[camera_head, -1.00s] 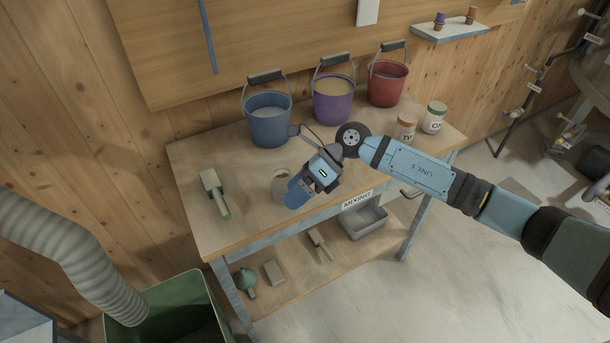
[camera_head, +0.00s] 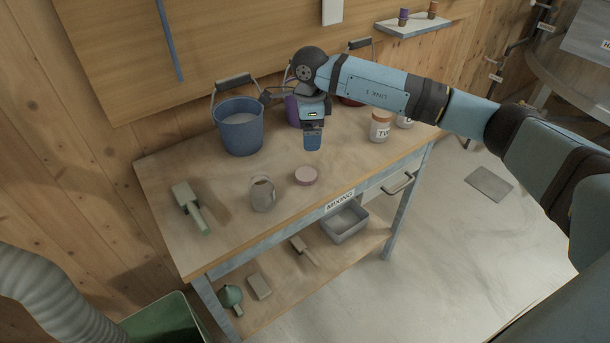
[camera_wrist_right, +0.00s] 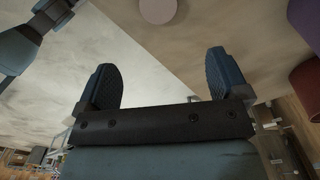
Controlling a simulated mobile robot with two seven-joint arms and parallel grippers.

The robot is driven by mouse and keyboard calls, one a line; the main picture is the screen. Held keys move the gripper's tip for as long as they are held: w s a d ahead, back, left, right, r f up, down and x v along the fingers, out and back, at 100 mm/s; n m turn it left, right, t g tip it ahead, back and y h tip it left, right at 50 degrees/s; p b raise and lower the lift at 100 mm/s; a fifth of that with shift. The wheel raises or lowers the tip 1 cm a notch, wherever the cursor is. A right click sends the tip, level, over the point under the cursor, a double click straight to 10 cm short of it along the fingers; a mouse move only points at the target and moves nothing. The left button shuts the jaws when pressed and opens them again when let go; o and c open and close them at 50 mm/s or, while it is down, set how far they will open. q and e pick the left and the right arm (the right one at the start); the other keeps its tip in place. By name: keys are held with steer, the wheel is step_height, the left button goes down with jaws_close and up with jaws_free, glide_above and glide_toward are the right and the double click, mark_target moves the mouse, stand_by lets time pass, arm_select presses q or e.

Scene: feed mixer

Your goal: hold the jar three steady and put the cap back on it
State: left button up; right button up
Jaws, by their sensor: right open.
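The open jar (camera_head: 263,194) stands upright without a lid near the front edge of the bench; I take it to be jar three, though I read no label on it. A pink round cap (camera_head: 306,176) lies on the bench just right of the jar, apart from it. The cap also shows at the top of the right wrist view (camera_wrist_right: 158,10). My right gripper (camera_head: 312,142) hangs above the bench, behind the cap, pointing down. In the wrist view its two fingers (camera_wrist_right: 166,78) are spread and empty. My left gripper is in neither view.
A blue bucket (camera_head: 239,128) stands behind; purple (camera_head: 291,111) and red buckets are partly hidden by my right arm. Labelled jars (camera_head: 380,127) stand right. Bare bench surrounds the jar and cap.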

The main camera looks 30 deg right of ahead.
glide_above(308, 173)
step_height(308, 173, down, 8)
steer(key=shift+s+f, duration=0.1)
steer(key=shift+f, duration=0.15)
step_height(308, 173, down, 5)
steer(key=shift+f+p, duration=0.15)
steer(key=shift+p, duration=0.25)
stand_by(0.3)
steer(key=c, duration=1)
